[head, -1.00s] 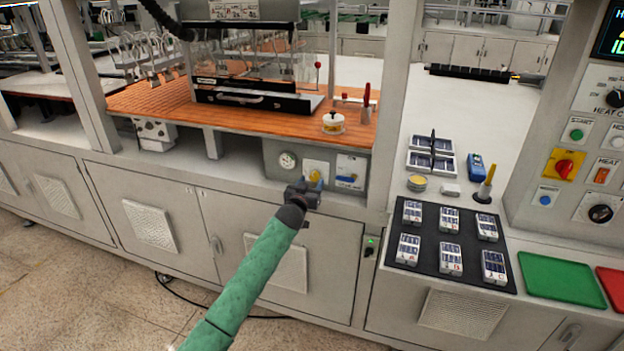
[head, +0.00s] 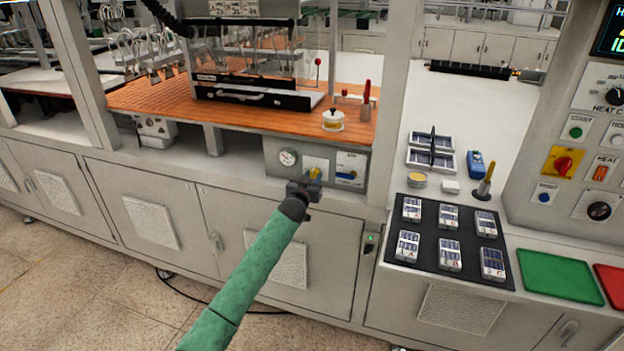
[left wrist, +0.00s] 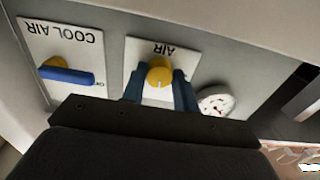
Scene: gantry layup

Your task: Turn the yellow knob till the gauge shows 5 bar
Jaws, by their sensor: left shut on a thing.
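The yellow knob (left wrist: 159,74) sits on a white plate marked AIR (left wrist: 140,52) in the left wrist view, and shows in the head view (head: 314,172) just beyond my gripper. My left gripper (left wrist: 160,88) is shut on the knob, with a blue finger on each side of it. In the head view my left gripper (head: 306,186) reaches the panel from below. The round gauge (head: 288,158) is left of the knob in the head view. It also shows in the left wrist view (left wrist: 216,102), partly cut off by the gripper; its reading is too small to tell. My right gripper is not in view.
A COOL AIR plate (left wrist: 62,50) with a blue lever (left wrist: 66,75) is beside the AIR plate. The orange worktop (head: 250,120) overhangs the panel (head: 270,160). A black mat (head: 450,245) with several labelled packs lies at right, by a green tray (head: 560,277).

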